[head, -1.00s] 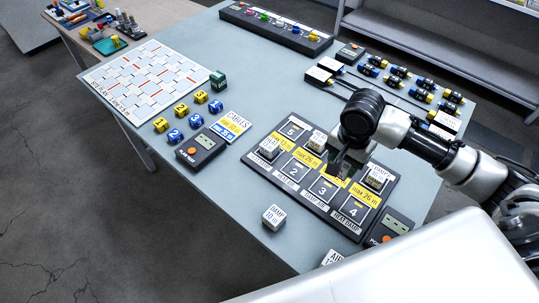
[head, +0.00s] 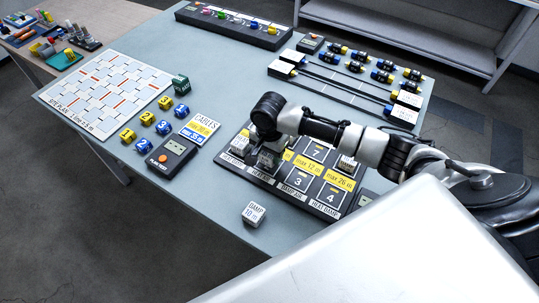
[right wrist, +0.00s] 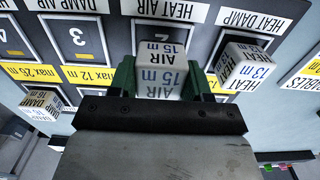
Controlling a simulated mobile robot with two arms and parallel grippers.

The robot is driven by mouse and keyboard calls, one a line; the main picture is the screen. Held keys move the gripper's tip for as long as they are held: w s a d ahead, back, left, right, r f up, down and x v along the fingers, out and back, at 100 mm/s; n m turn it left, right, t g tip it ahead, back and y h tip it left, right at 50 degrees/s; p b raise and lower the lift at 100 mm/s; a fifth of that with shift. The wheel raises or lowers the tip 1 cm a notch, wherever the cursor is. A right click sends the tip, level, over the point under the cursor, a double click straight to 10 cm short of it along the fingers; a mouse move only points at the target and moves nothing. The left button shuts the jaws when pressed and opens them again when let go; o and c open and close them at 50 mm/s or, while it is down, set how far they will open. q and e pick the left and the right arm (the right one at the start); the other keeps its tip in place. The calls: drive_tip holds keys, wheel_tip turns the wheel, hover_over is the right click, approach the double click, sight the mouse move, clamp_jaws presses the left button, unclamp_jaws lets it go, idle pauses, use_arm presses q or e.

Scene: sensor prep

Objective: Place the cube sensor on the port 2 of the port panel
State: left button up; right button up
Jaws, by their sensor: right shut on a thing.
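My right gripper (head: 268,162) points down over port 2 on the near row of the dark port panel (head: 322,212). In the right wrist view its green fingers (right wrist: 160,80) are shut on the sides of a white cube sensor marked AIR 15 m (right wrist: 160,72). The cube is over the port labelled HEAT AIR. I cannot tell whether its underside touches the port. In the head view the arm and gripper mostly hide it. A HEAT 13 m cube (right wrist: 245,66) sits beside it at port 1. My left gripper is not in view.
A DAMP 10 m cube (head: 254,214) lies loose before the panel. Another cube (head: 346,163) sits on the panel's far row. A handheld meter (head: 172,154), number cubes (head: 145,146) and a site plan (head: 105,88) lie left. Cables (head: 345,85) lie behind the panel.

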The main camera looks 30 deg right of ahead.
drive_tip(key=shift+f, duration=0.85)
drive_tip(key=shift+f, duration=0.1)
drive_tip(key=o, duration=0.9)
drive_tip(key=shift+o, duration=0.2)
wheel_tip(320, 180, up, 12)
drive_tip(key=shift+r, duration=0.15)
